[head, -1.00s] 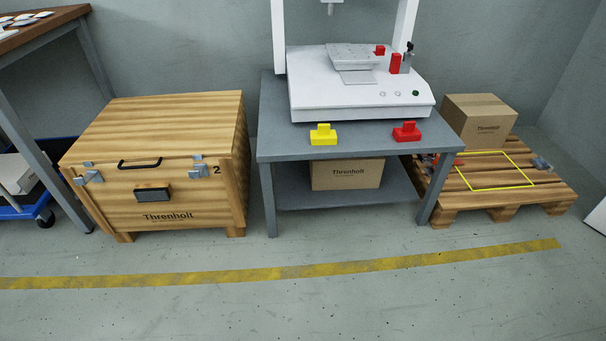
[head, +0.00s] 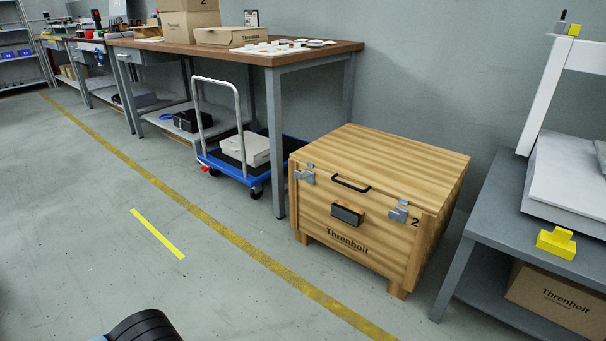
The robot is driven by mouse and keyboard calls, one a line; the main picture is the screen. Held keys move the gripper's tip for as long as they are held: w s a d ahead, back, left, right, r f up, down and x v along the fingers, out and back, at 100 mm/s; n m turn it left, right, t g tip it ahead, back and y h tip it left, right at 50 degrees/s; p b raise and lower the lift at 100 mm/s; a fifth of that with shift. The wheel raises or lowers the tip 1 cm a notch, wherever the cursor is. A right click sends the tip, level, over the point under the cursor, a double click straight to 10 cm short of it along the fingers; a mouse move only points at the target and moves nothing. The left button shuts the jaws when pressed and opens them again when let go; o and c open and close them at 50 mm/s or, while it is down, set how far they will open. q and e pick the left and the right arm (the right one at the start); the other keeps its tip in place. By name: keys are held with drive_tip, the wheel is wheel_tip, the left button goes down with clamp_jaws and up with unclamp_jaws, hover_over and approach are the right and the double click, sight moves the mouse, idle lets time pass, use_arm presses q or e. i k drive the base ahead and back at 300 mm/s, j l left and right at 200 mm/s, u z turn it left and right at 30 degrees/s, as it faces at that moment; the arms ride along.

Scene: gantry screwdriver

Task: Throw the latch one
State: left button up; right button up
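A wooden crate (head: 345,206) marked Threnholt stands on the floor right of the middle, its lid down. It has a grey metal latch (head: 304,174) at the front left and another grey latch (head: 399,212) at the front right, beside the number 2. A black handle (head: 350,184) is on the lid's front edge and a dark recessed pull (head: 347,214) sits below it. I cannot tell clearly how each latch is set. A dark rounded part, probably of my own arm, shows at the bottom edge. Neither gripper is in view.
A blue cart (head: 228,162) with a white handle and a box stands left of the crate, under a wooden-topped workbench (head: 165,46). A grey table (head: 487,212) with a white machine and a yellow block (head: 556,242) stands right. The floor in front is clear, with yellow lines.

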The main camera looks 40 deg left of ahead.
sight(297, 174)
drive_tip(key=i+j+u, duration=0.1)
drive_tip(key=u, duration=1.45)
